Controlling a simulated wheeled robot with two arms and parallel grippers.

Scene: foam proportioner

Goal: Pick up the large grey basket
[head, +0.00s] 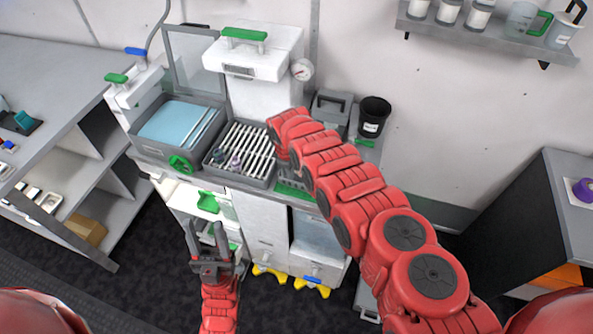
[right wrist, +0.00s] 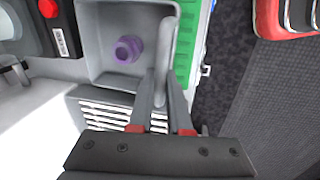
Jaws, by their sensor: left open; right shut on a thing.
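In the right wrist view, a grey open basket (right wrist: 105,50) holds a purple ring-shaped piece (right wrist: 128,49). A long rounded grey bar, which looks like its handle, rises between the fingers of my right gripper (right wrist: 163,108). The gripper is shut on this bar. How far the bar joins the basket is partly hidden by the fingers. In the head view, my right arm covers this gripper and the basket. My left gripper (head: 207,228) is open and empty, low in front of the cabinet, with its fingers pointing up.
A grey tray of white bars (head: 258,150) lies left of my right arm, with a blue-filled basin (head: 175,125) further left. A grey box (head: 330,105) and black cup (head: 373,117) stand behind. A green strip (right wrist: 188,45) borders the basket. Floor (head: 130,285) is clear at front left.

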